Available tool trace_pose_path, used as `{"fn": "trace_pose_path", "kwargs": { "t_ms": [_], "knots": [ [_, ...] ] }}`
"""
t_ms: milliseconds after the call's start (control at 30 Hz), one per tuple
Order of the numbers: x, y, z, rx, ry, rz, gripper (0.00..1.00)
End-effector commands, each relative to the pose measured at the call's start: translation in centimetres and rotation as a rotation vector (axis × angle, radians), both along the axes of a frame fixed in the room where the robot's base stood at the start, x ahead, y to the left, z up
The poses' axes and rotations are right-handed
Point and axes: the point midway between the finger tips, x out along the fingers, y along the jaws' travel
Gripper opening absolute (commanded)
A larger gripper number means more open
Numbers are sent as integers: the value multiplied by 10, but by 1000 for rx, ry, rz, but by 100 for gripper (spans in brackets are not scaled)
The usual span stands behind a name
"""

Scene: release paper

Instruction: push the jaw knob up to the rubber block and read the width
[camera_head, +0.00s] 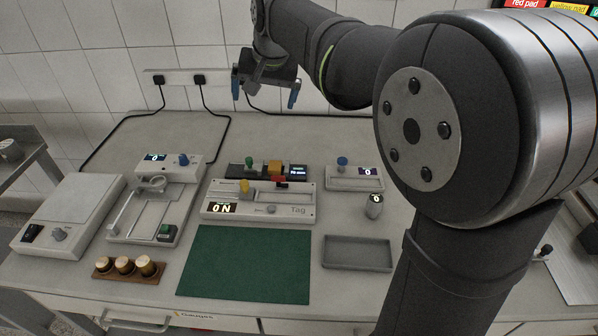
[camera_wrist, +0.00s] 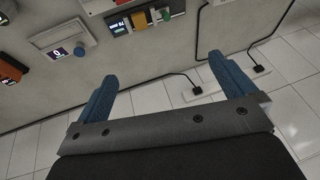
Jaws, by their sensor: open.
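A low dark gauge (camera_head: 235,171) lies at the back middle of the table. A green knob (camera_head: 249,163) stands on its left part, and an orange block (camera_head: 275,167) sits to the right of the knob, with a gap between them. A small lit display (camera_head: 298,171) is at its right end; its reading is too small to tell. The wrist view shows the green knob (camera_wrist: 140,20), orange block (camera_wrist: 163,15) and display (camera_wrist: 117,28) at its top edge. My gripper (camera_head: 265,92) is open and empty, raised behind the gauge near the wall. Its blue fingers are wide apart (camera_wrist: 162,68).
Cables run to wall sockets (camera_head: 187,78) behind. A green mat (camera_head: 245,265) lies clear in front.

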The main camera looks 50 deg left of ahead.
Motion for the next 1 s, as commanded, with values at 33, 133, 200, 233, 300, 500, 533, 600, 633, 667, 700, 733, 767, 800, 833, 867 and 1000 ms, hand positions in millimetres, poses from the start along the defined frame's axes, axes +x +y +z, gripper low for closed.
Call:
{"fn": "trace_pose_path", "kwargs": {
  "t_ms": [33, 133, 200, 233, 300, 500, 533, 600, 633, 667, 700, 733, 767, 800, 833, 867, 1000],
  "knots": [
    [0, 0, 0, 0, 0, 0, 100],
    [0, 0, 0, 0, 0, 0, 100],
    [0, 0, 0, 0, 0, 0, 100],
    [0, 0, 0, 0, 0, 0, 100],
    [0, 0, 0, 0, 0, 0, 96],
    [-3, 22, -28, -32, -33, 15, 57],
    [-4, 29, -36, -41, -46, 20, 51],
    [-7, 46, -58, -61, -78, 34, 43],
    [-9, 53, -67, -68, -91, 39, 43],
    [-11, 59, -75, -75, -104, 45, 43],
    [-13, 67, -86, -83, -122, 53, 43],
    [-14, 72, -93, -88, -132, 59, 43],
    [-16, 76, -99, -92, -143, 65, 43],
    [-17, 81, -106, -96, -153, 69, 43],
    [-18, 84, -109, -98, -161, 73, 43],
    [-19, 87, -113, -99, -167, 76, 43],
    [-19, 92, -124, -103, -176, 80, 43]
  ]
}}
